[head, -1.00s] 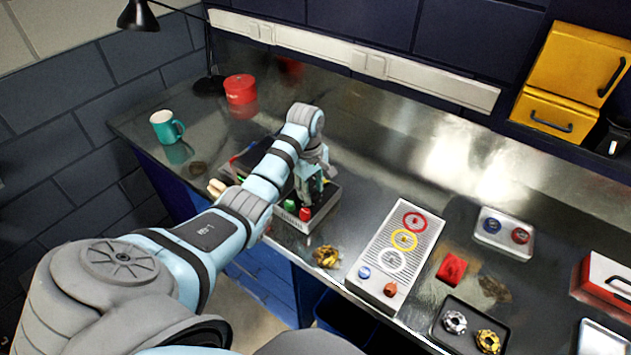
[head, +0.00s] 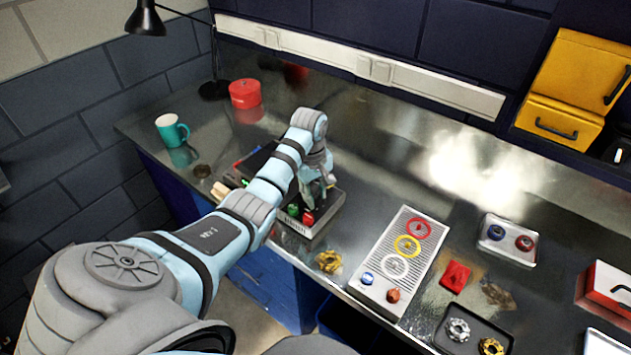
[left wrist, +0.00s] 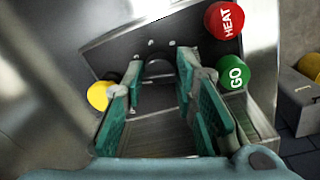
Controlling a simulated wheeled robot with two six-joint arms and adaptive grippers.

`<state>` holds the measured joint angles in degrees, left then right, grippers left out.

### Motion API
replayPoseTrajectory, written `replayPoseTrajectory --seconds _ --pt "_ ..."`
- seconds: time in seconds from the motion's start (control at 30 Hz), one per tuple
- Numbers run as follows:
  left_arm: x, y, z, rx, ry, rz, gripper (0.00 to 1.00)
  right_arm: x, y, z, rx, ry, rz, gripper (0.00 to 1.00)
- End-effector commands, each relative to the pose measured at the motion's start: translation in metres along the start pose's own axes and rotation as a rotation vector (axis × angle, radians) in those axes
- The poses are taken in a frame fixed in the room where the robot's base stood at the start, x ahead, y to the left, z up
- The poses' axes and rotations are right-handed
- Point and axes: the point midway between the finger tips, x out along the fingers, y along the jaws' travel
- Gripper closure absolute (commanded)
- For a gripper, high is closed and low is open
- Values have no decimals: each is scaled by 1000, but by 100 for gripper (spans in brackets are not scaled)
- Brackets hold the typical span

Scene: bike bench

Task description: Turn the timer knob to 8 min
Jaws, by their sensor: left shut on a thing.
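The timer unit is a grey box (head: 326,218) near the bench's front edge. In the left wrist view its sloped panel (left wrist: 105,50) carries a red HEAT button (left wrist: 224,20), a green GO button (left wrist: 233,72) and a yellow button (left wrist: 99,95). The timer knob (left wrist: 158,66) is dark, ringed by pale dots, and mostly hidden between my left fingertips. My left gripper (left wrist: 158,82), also in the head view (head: 316,200), is shut on the knob from above. The knob's pointer and the minute marks cannot be read. My right gripper is not in view.
A panel (head: 421,257) with red, yellow and white rings stands to the right. A gold part (head: 328,262) lies between it and the timer unit. A teal mug (head: 168,129), a red tin (head: 245,93) and a lamp (head: 146,18) are at the back left. The back middle bench is clear.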

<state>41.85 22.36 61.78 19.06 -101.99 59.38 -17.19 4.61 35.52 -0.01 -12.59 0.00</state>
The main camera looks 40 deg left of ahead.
Motion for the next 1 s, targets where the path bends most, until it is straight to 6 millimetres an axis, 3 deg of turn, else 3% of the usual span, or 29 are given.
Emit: replayPoseTrajectory --seconds 1.0 --pt "0 1 -2 944 -61 0 100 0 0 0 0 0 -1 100"
